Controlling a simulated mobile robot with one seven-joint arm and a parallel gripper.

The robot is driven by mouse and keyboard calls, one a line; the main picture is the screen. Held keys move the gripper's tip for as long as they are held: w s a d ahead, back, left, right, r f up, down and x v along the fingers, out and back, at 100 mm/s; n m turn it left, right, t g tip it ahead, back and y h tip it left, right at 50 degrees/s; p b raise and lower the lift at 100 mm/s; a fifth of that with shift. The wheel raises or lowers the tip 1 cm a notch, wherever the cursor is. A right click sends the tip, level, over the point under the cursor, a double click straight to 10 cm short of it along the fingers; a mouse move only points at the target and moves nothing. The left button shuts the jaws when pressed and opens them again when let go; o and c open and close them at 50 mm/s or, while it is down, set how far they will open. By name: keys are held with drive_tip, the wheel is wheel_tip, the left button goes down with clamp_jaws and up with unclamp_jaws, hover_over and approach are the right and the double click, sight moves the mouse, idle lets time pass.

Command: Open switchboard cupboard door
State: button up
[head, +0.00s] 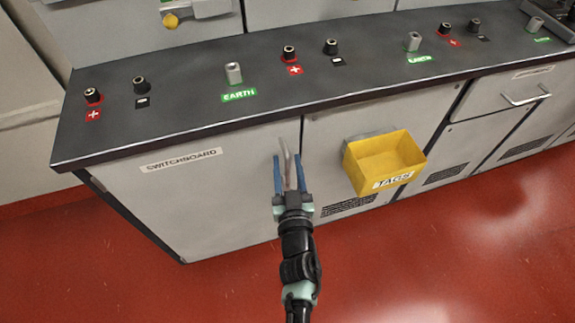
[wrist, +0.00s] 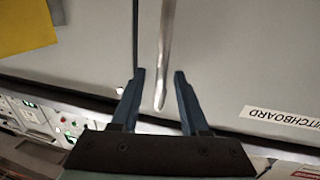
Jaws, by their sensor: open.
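The switchboard cupboard door (head: 215,205) is a light grey panel under the dark worktop, at left in the head view. It looks shut. Its SWITCHBOARD label (head: 181,159) also shows upside down in the wrist view (wrist: 284,120). A slim upright metal handle (head: 284,152) is near the door's right edge. My gripper (head: 289,158) is open in front of it, one blue finger on each side. In the wrist view the handle (wrist: 165,50) runs between the fingertips (wrist: 159,74), with a visible gap to each finger. Its depth between them is hard to judge.
A yellow TAGS bin (head: 385,165) sticks out from the front just right of my gripper. The worktop (head: 190,108) above carries several terminals and EARTH posts. A drawer handle (head: 526,94) is at far right. Red floor (head: 440,260) in front is clear.

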clamp_jaws()
idle(1.4)
